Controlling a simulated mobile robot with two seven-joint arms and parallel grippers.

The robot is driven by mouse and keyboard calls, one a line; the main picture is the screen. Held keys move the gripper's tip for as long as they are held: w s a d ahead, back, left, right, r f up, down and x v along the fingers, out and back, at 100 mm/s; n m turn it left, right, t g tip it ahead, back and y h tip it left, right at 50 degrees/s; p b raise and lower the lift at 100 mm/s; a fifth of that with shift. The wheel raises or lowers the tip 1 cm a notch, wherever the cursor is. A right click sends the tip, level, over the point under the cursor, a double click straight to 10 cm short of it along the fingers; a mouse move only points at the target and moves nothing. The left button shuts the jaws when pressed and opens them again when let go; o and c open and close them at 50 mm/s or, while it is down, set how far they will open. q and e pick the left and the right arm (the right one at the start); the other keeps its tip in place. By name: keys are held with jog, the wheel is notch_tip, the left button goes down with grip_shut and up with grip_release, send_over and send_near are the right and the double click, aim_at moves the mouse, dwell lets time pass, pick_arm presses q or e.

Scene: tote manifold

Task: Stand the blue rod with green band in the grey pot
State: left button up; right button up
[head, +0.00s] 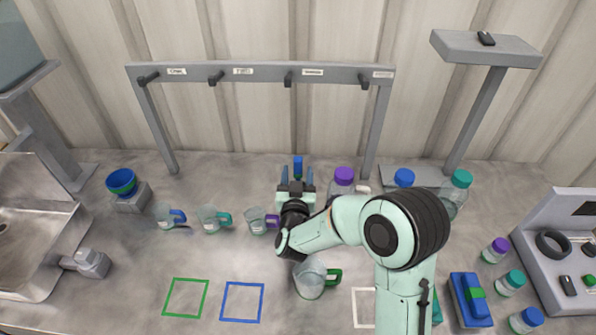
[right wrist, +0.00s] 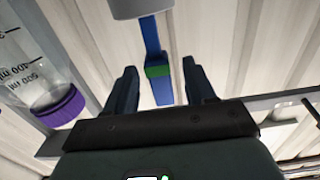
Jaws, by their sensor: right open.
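The blue rod with green band (right wrist: 158,70) shows in the right wrist view, which looks upside down. One end meets the rim of the grey pot (right wrist: 140,8), so it appears to stand in the pot, slightly tilted in the picture. My right gripper (right wrist: 162,85) is open, with a finger on each side of the rod's free end and gaps between. In the head view the blue top of the rod (head: 298,165) shows just beyond my right gripper (head: 297,177); the gripper hides the pot there. My left gripper is not in view.
A grey hook rack (head: 260,73) stands behind. A purple-capped bottle (head: 343,176) is close right of the gripper, and several clear mugs, one with a purple handle (head: 257,222), stand left. A green-handled jug (head: 310,278) is in front. Green (head: 185,298) and blue (head: 242,302) squares are empty.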

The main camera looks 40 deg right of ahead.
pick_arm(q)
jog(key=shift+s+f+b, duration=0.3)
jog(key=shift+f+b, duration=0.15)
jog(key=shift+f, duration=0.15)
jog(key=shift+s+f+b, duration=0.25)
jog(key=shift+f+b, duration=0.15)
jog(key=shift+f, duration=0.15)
pick_arm(e)
jog(key=v, duration=1)
jog(key=shift+s, duration=0.2)
